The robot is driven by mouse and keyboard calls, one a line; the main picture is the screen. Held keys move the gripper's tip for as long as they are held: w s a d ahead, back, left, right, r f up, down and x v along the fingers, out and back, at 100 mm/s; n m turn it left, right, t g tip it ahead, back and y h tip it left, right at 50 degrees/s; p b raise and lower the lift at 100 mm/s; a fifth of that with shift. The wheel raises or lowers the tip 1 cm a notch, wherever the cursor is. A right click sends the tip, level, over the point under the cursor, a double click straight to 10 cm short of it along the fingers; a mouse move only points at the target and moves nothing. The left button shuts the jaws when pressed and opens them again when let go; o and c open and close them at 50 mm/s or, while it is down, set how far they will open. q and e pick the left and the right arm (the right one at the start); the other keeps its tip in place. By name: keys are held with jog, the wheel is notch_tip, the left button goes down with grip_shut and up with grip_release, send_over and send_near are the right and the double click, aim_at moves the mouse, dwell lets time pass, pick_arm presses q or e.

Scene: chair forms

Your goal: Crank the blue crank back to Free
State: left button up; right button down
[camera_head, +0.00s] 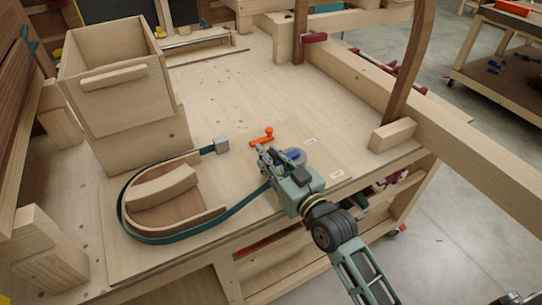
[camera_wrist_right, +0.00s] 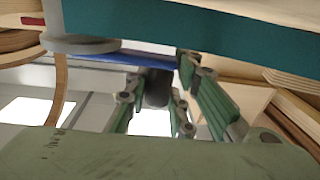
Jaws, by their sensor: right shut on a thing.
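The blue crank (camera_head: 293,154) is on the pale board, just beside my right gripper. A grey round part sits around it and is partly hidden by the gripper. In the right wrist view its blue arm (camera_wrist_right: 120,58) runs across, with a dark knob at its end. My right gripper (camera_head: 268,158) is shut on the crank's handle; its green fingers also show around the dark knob in the right wrist view (camera_wrist_right: 158,88). Two small white labels, one upper (camera_head: 309,140) and one lower (camera_head: 336,174), lie right of the crank; their text is too small to read. My left gripper is out of view.
An orange crank (camera_head: 262,136) stands just behind the gripper. A teal strap (camera_head: 170,240) curves around a bent wooden form (camera_head: 163,188) to a grey block (camera_head: 222,144). A wooden box (camera_head: 115,75) stands at back left. The bench middle is clear.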

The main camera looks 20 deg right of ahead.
jog(key=shift+w+r+m+t+h+p, duration=0.15)
jog(key=shift+w+m+t+h+p, duration=0.2)
jog(key=shift+m+h+p, duration=0.55)
jog(key=shift+w+h, duration=0.2)
jog(key=shift+h, duration=0.2)
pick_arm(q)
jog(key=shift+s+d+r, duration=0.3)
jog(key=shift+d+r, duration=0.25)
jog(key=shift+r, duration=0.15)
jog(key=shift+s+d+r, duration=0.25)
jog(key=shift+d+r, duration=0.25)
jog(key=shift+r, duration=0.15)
pick_arm(e)
jog(key=shift+d, duration=0.1)
jog(key=c, duration=1.8)
grip_release()
jog(key=shift+c, duration=0.2)
jog(key=shift+o, duration=1.1)
jog(key=shift+d, duration=0.1)
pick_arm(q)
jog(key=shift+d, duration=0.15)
pick_arm(e)
jog(key=shift+s+f, duration=0.2)
jog(key=shift+s, duration=0.1)
jog(key=s+d, duration=0.1)
jog(key=s, duration=1)
jog(key=shift+s+d, duration=0.2)
jog(key=shift+s, duration=0.05)
